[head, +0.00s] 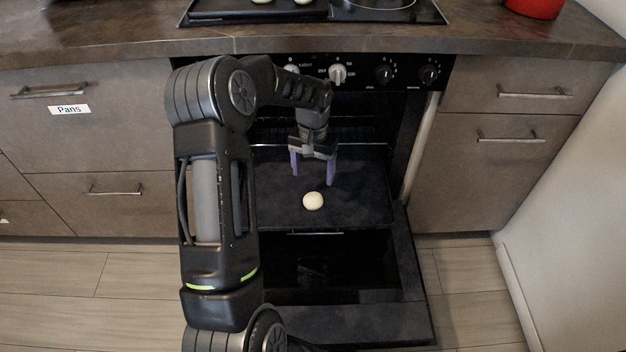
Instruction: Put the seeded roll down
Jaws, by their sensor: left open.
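A pale, round seeded roll (313,201) rests on the dark oven tray (362,205), near the tray's front edge. My left gripper (312,178) hangs above the tray with its two purple fingers spread apart. It is open and empty, a little behind the roll in the picture, and a gap shows between the fingertips and the roll. My left arm hides the left part of the oven. My right gripper is not in view.
The oven door (385,270) is folded down in front of the tray. Drawers flank the oven. On the countertop (120,30) above are a dark tray with pale rolls (303,2) and a red pot (535,7). The floor at right (470,290) is clear.

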